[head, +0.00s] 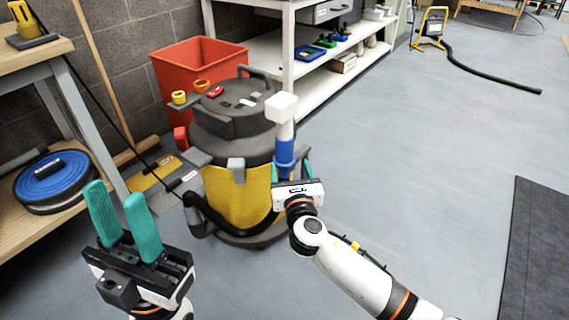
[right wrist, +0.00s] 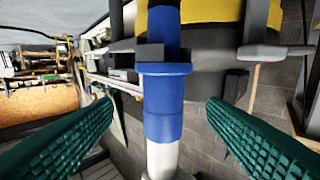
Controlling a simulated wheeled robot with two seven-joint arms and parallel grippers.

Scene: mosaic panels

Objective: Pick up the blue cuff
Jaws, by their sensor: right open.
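The blue cuff (head: 285,152) sits around an upright white pipe (head: 284,129) with a blocky white top, beside the yellow and grey vacuum (head: 236,190). In the right wrist view the cuff (right wrist: 165,100) runs down the middle, with a wider collar and white pipe below it. My right gripper (head: 290,166) is open at the cuff, partly hiding its lower end. Its green fingers stand on either side of the cuff in the wrist view (right wrist: 160,108), with visible gaps. My left gripper (head: 115,193) is open and empty at lower left, away from the cuff.
An orange-red bin (head: 199,62) stands behind the vacuum, near white shelving (head: 320,92). A wooden bench with a coiled blue hose (head: 52,177) is at left. The vacuum's black hose (head: 215,224) curves low in front. The grey floor at right is clear up to a dark mat (head: 537,250).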

